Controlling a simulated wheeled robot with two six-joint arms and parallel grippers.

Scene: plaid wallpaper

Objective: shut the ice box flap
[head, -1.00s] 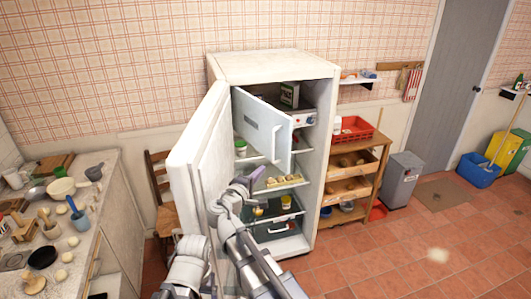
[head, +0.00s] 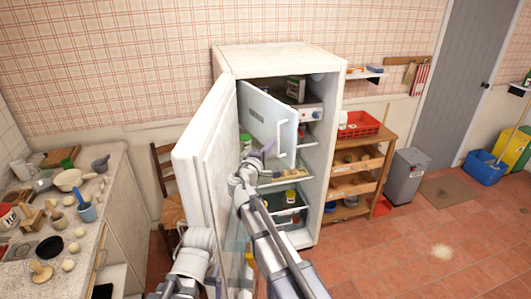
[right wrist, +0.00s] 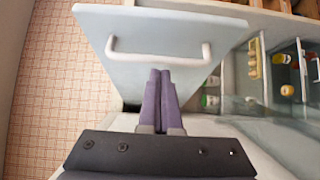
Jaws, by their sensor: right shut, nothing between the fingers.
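The ice box flap (head: 262,112) is a pale panel at the top inside the open fridge (head: 280,60). It stands swung open, out from the ice box compartment. Its white bar handle (head: 282,142) is on the outer face; it also shows in the right wrist view (right wrist: 155,55). My right gripper (head: 267,148) is just in front of the flap's lower part, left of the handle in the head view. Its purple fingers (right wrist: 161,72) are shut and empty, with the tips close to the handle; I cannot tell if they touch. My left gripper is out of view.
The fridge door (head: 205,150) stands wide open at the left, beside my arms. Fridge shelves hold bottles and eggs (head: 292,172). A wooden shelf unit (head: 358,165) stands right of the fridge, a cluttered counter (head: 110,190) at far left. Floor at right is mostly clear.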

